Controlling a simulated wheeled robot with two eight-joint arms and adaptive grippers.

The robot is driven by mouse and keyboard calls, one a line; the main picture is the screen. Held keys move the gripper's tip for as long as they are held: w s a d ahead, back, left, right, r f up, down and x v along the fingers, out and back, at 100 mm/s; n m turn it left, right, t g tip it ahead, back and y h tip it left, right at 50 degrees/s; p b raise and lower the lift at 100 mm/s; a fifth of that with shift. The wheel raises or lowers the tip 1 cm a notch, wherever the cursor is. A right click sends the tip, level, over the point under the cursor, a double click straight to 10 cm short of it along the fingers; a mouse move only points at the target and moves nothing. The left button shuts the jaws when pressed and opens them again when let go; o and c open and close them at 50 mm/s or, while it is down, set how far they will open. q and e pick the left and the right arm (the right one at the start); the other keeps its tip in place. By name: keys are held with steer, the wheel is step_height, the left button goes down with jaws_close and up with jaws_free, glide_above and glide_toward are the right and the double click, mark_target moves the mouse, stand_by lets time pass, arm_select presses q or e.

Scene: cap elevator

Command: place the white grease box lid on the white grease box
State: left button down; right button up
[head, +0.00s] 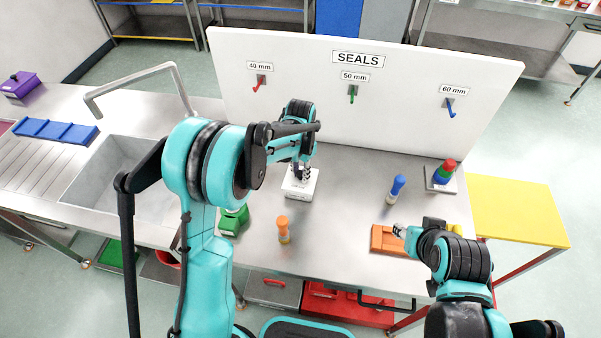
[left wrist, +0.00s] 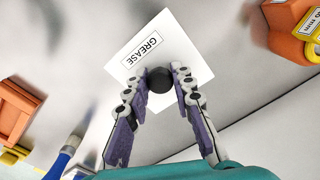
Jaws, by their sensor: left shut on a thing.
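A white square piece with the label GREASE and a round black knob shows in the left wrist view (left wrist: 140,50); I take it as the white grease box lid. My left gripper (left wrist: 160,79) is shut on the black knob, one finger on each side. In the head view my left gripper (head: 300,170) is at the white grease piece (head: 298,187) on the steel table, in front of the SEALS board. Whether the white box is under the lid, and whether they touch, I cannot tell. My right gripper (head: 398,229) is by an orange box, its opening unclear.
The SEALS board (head: 420,95) stands behind. A sink (head: 120,180) is at left, a yellow surface (head: 520,210) at right.

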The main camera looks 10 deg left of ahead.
mark_target(300, 173)
arm_select(q)
steer(key=shift+f, duration=0.1)
steer(key=c, duration=1.3)
jaws_free()
steer(key=shift+r, duration=0.45)
step_height(300, 173, up, 11)
steer(key=p, duration=0.2)
steer(key=s+a+r+n+t, duration=0.3)
steer(key=s+r, duration=0.4)
steer(key=s, duration=0.3)
steer(key=s+a+f+n+t, duration=0.1)
steer(key=s+t, duration=0.1)
steer(key=s, duration=0.4)
steer(key=s+a+n+t, duration=0.2)
steer(key=s, duration=0.4)
steer(key=shift+s+f, duration=0.3)
steer(key=shift+f, duration=0.05)
